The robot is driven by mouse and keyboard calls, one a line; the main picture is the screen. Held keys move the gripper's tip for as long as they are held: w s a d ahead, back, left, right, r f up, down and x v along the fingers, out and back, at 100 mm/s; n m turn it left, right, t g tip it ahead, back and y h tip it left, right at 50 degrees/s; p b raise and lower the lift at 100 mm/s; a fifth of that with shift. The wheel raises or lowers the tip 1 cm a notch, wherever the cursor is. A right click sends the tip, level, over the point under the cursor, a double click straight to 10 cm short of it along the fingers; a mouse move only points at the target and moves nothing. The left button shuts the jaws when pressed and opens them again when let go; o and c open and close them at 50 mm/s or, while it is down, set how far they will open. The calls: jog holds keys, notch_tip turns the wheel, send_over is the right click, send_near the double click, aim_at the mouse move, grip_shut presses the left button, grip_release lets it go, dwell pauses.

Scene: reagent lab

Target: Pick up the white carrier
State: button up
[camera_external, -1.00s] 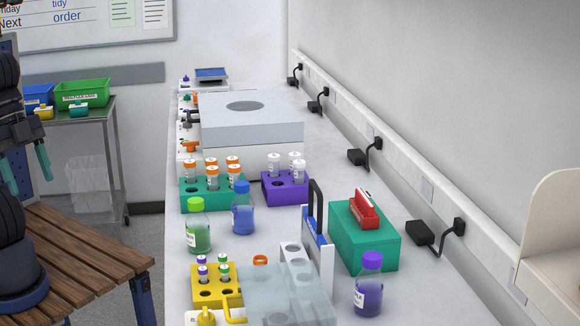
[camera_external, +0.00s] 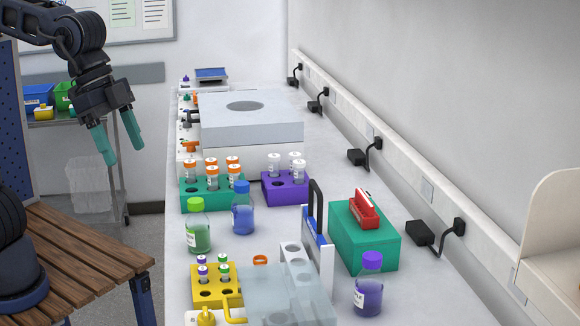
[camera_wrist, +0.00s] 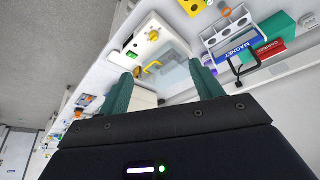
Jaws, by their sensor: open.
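The white carrier (camera_external: 326,258) stands on the bench right of centre in the outside view. It has a white frame with round holes, a blue panel and an upright black handle (camera_external: 316,205). In the wrist view the carrier (camera_wrist: 232,36) is at the upper right, its blue panel reading "MAGNET". My gripper (camera_external: 124,154) is open and empty, in the air left of the bench, well away from the carrier. Its two green fingers (camera_wrist: 160,82) also show in the wrist view, with nothing between them. The carrier's lower part is partly hidden by a clear box in the outside view.
A clear-lidded box (camera_external: 270,291) and yellow rack (camera_external: 229,297) are left of the carrier. A green block (camera_external: 375,246) with a red holder (camera_external: 364,210) and a purple-capped bottle (camera_external: 369,290) are to its right. Green (camera_external: 198,232) and blue (camera_external: 242,214) bottles stand behind-left.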

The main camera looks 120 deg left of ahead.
jog(key=w+a+f+n, duration=0.1)
jog(key=w+a, duration=0.5)
jog(key=a, duration=0.2)
jog(key=w+a+n, duration=0.1)
jog(key=w+a, duration=0.5)
jog(key=a, duration=0.3)
jog(key=n+g+y, duration=0.1)
jog(key=n+y, duration=0.1)
jog(key=n, duration=0.3)
send_near(368, 194)
notch_tip(368, 194, down, 2)
jog(key=shift+a+x, duration=0.15)
jog(key=shift+x, duration=2.5)
jog(key=shift+a+x, duration=0.15)
jog(key=shift+x, duration=2.55)
jog(key=shift+r, duration=0.1)
jog(key=c, duration=1.1)
jog(key=shift+o, duration=0.2)
jog(key=shift+w+r, duration=0.1)
jog(key=shift+r, duration=0.05)
